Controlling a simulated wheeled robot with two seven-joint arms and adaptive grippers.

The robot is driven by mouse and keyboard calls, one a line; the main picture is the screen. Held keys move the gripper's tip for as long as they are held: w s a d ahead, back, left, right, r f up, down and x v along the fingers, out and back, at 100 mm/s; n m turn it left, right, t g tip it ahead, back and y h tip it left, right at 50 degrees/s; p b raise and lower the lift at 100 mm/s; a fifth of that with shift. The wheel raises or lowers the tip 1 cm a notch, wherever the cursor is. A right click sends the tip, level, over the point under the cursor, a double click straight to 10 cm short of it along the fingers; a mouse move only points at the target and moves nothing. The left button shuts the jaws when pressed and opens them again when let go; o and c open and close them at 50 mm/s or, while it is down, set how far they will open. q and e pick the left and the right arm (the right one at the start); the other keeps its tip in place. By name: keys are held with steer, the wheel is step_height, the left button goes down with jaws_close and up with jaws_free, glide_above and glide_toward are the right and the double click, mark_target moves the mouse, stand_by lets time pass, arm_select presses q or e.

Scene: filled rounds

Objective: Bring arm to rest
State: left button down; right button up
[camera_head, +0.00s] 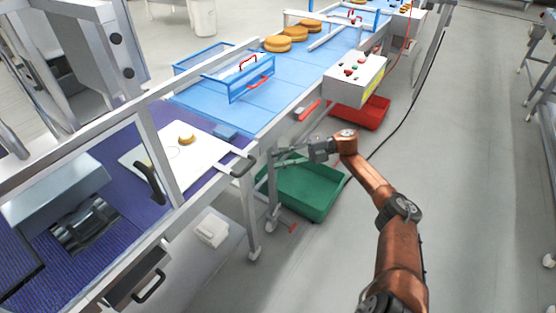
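My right arm (400,245), copper-coloured with dark joints, comes in from the bottom right and reaches left toward the conveyor's side. Its gripper (284,157) is beside the conveyor frame, seen above the green crate (325,211). Its thin grey fingers appear spread, with nothing seen between them. Whether they touch the frame cannot be told. My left arm and gripper are not in view.
A blue conveyor (285,85) carries several round golden items (278,43) at its far end. A control box (354,79) juts from its side above a red crate (372,113). A white board (205,160) lies on the nearer machine. Floor (470,190) at right is clear.

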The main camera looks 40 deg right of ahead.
stand_by(0.3)
